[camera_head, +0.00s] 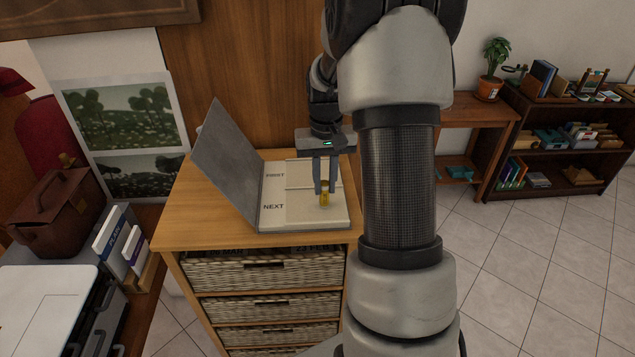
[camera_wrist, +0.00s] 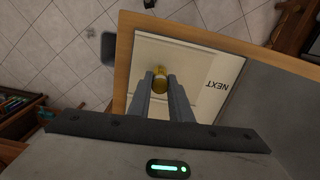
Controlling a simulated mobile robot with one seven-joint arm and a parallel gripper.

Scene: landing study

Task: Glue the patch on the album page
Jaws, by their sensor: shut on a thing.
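The album (camera_head: 252,196) lies open on the wooden cabinet, its grey cover tilted up at the left. Its cream page (camera_head: 303,214) carries printed words, one reading NEXT, and outlined boxes. My gripper (camera_head: 325,190) points down over the page's lower box and is shut on a small yellow thing (camera_head: 325,199), probably the patch or a glue holder; I cannot tell which. In the wrist view the yellow thing (camera_wrist: 160,80) sits between the two fingertips above the page (camera_wrist: 205,75). Whether it touches the page is unclear. No separate patch can be made out.
The cabinet top (camera_head: 200,225) has a narrow bare strip in front of the album. Wicker drawers (camera_head: 265,270) sit below. At the left are a brown bag (camera_head: 55,210) and upright books (camera_head: 120,235). A bookshelf (camera_head: 570,140) stands at the far right.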

